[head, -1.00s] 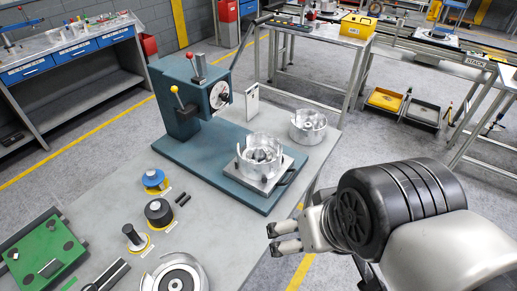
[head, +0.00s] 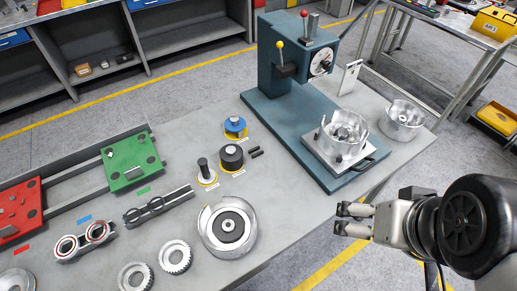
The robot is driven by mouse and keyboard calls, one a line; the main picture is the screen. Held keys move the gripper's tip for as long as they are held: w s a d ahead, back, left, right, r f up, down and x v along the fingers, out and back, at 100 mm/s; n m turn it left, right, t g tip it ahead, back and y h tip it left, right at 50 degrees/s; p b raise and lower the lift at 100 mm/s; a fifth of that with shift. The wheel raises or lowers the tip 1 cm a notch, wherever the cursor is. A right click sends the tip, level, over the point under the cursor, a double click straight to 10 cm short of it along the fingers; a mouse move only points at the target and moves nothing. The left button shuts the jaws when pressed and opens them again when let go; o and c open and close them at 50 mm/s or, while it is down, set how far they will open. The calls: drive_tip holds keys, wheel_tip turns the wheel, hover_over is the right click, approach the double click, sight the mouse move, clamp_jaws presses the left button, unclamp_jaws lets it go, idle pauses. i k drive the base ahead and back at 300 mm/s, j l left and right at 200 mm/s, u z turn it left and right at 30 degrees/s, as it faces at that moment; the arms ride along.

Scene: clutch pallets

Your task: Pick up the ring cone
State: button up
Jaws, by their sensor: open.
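No part is plainly marked as the ring cone, and I cannot tell for sure which one it is. Candidates on the grey table are a blue round part (head: 235,125) on a yellow ring, a black cylinder (head: 231,155), and a black peg (head: 203,168) on a pale, yellow-edged base. Two toothed metal rings (head: 175,257) (head: 134,277) lie near the front edge, left of a large silver housing (head: 228,227) with a dark centre. My gripper (head: 341,218) is open and empty, beyond the table's front-right edge and right of these parts, touching none of them.
A blue-green press (head: 292,62) stands at the back, with a clear-walled metal housing (head: 342,137) on its plate. Another metal housing (head: 401,118) is at the right corner. Green (head: 132,160) and red (head: 14,208) fixtures lie left. Bare table lies between the housing and press.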

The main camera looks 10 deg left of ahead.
sight(343, 130)
drive_tip(key=i+l+u, duration=0.15)
drive_tip(key=u, duration=0.3)
drive_tip(key=i+l+u, duration=0.3)
drive_tip(key=u, duration=0.15)
drive_tip(key=i+l+u, duration=0.2)
drive_tip(key=u, duration=0.25)
drive_tip(key=l, duration=0.1)
